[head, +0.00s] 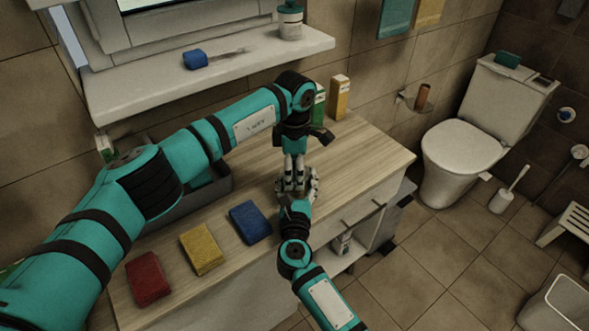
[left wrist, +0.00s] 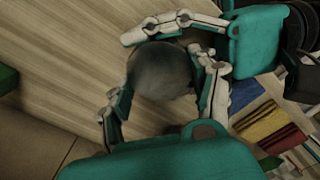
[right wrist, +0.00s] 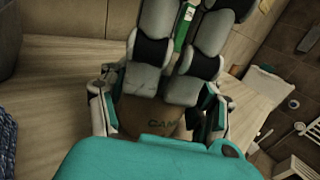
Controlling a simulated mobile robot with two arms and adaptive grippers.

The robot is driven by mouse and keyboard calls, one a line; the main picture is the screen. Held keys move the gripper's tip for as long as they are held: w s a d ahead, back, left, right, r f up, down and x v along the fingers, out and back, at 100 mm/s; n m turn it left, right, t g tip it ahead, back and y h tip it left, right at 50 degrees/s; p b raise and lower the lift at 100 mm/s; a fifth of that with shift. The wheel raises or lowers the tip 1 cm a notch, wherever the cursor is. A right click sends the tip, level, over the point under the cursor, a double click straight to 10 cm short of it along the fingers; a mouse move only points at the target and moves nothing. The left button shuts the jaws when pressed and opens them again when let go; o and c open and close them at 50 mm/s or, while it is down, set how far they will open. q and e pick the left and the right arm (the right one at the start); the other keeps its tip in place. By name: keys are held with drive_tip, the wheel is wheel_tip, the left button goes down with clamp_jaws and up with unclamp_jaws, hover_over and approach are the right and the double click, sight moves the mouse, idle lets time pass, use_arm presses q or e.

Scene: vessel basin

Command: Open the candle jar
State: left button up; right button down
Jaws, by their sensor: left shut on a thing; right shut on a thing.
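The candle jar (right wrist: 152,118) stands on the wooden counter, its brown body with dark lettering partly visible in the right wrist view. Its round dark grey lid (left wrist: 161,70) shows from above in the left wrist view. My left gripper (head: 296,172) comes down from above and is shut on the lid. My right gripper (right wrist: 157,110) is shut on the jar's body from the front side. In the head view the two grippers cover nearly all of the jar. I cannot tell whether the lid is apart from the body.
Red (head: 148,278), yellow (head: 201,249) and blue (head: 250,222) folded cloths lie along the counter's front left. A green carton (head: 319,106) and a yellow carton (head: 339,98) stand at the back. Counter right of the grippers is clear.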

use_arm(q)
drive_tip(key=shift+w+d+r, duration=0.1)
drive_tip(key=shift+d+r, duration=0.1)
drive_tip(key=shift+d, duration=0.1)
drive_tip(key=o, duration=1.2)
drive_tip(key=shift+c, duration=0.2)
drive_tip(key=shift+o, duration=0.6)
drive_tip(key=shift+a+f, duration=0.1)
drive_tip(key=shift+a, duration=0.05)
wheel_tip(320, 180, up, 4)
drive_tip(key=shift+r, duration=0.25)
drive_tip(key=shift+c, duration=0.2)
drive_tip(key=r+m, duration=0.2)
drive_tip(key=m, duration=0.1)
drive_tip(key=r+m, duration=0.1)
drive_tip(key=m, duration=0.1)
drive_tip(key=shift+s, duration=0.25)
drive_tip(key=shift+f+m, duration=0.1)
drive_tip(key=shift+m, duration=0.4)
wheel_tip(320, 180, down, 8)
drive_tip(key=shift+r, duration=0.25)
